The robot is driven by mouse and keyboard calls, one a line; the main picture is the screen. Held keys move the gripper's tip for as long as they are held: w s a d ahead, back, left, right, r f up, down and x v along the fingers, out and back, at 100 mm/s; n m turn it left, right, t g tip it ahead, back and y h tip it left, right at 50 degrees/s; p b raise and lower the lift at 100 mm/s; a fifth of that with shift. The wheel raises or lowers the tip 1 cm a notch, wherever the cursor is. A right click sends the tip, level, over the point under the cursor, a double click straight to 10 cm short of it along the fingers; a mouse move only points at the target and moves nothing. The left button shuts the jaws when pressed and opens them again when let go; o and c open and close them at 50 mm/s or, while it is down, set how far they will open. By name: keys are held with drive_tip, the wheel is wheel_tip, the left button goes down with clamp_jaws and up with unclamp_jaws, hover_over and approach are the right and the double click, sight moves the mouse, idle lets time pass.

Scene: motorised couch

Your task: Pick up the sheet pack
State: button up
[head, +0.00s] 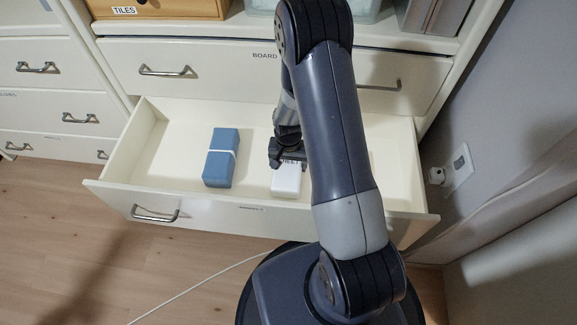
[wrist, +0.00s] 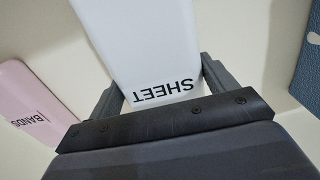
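The sheet pack is a white block (head: 286,182) lying in the open drawer, partly covered by my gripper in the head view. In the wrist view the pack (wrist: 150,45) shows the word SHEET upside down. My gripper (head: 288,163) is over the pack's far end. In the wrist view my gripper's (wrist: 162,80) two fingers stand apart, one on each side of the pack. Slim gaps seem to show between the fingers and the pack's sides. The fingers' height against the pack is hard to tell.
A blue pack with a white band (head: 221,158) lies left of the sheet pack in the drawer (head: 160,172). A pink pack marked BANDS (wrist: 35,105) shows in the wrist view; my arm seems to hide it in the head view. A closed drawer marked BOARD (head: 225,66) is above.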

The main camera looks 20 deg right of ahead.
drive_tip(key=c, duration=0.6)
